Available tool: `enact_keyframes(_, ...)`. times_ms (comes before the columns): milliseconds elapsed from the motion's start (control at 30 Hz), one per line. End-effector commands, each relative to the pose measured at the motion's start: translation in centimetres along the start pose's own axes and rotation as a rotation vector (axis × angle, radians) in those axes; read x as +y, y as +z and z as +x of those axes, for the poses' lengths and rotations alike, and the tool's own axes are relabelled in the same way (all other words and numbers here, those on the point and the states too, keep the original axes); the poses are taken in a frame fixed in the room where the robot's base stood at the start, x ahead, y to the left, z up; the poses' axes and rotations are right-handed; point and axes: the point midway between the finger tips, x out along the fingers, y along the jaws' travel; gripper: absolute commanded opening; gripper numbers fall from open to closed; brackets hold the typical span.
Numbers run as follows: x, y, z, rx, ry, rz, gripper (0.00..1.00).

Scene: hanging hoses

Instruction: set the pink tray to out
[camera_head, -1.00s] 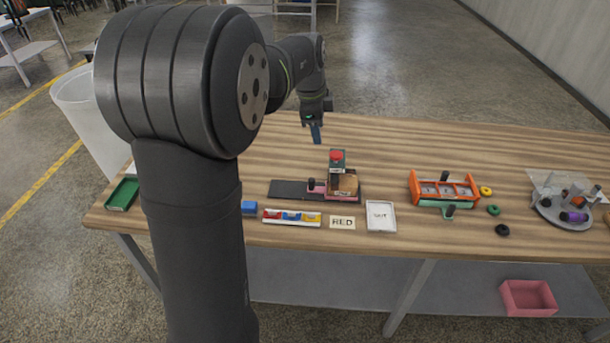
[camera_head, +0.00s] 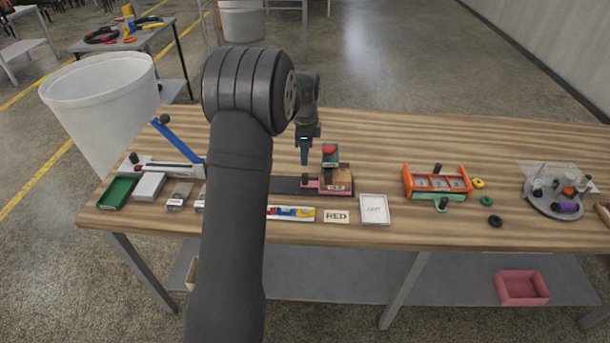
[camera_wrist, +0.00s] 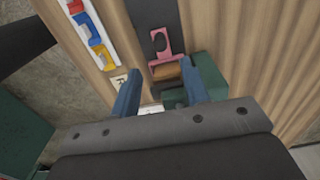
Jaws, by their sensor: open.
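The pink tray (camera_head: 313,183) sits on a dark rail (camera_head: 284,185) on the table, at the foot of a small station with a red-topped knob (camera_head: 329,149). Its pink hooked part (camera_wrist: 167,46) shows in the wrist view, beside a brown piece and a dark green block (camera_wrist: 205,72). My gripper (camera_head: 304,161) is open and empty, left of the red knob. In the wrist view its two blue fingers (camera_wrist: 160,68) are spread apart and point toward the tray. I cannot tell how high the fingertips are above it.
A white framed card (camera_head: 374,210), apparently reading OUT, and a RED card (camera_head: 337,216) lie in front. A coloured block strip (camera_head: 292,213) is left of them. An orange fixture (camera_head: 437,182) stands right. The table behind the station is clear.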

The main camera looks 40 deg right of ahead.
Motion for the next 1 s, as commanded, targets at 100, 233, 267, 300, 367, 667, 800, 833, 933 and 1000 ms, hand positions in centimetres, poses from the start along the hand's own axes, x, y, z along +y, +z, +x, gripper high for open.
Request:
enact_keyframes(100,0.1,0.0,2.9,0.000,0.005,0.000,0.42)
enact_keyframes(233,0.1,0.0,5.5,0.000,0.003,0.000,0.42)
enact_keyframes(267,0.1,0.0,6.1,0.000,0.003,0.000,0.42)
enact_keyframes(300,0.1,0.0,6.8,0.000,0.003,0.001,0.42)
enact_keyframes(367,0.1,0.0,7.7,0.001,0.002,0.001,0.42)
enact_keyframes(667,0.1,0.0,9.7,0.001,0.000,0.001,0.42)
enact_keyframes(800,0.0,0.0,9.7,0.001,-0.001,0.001,0.42)
enact_keyframes(833,0.0,0.0,9.7,0.001,-0.001,0.001,0.42)
enact_keyframes(933,0.0,0.0,9.7,0.001,-0.001,0.001,0.34)
enact_keyframes(1000,0.0,0.0,9.7,0.001,-0.001,0.001,0.20)
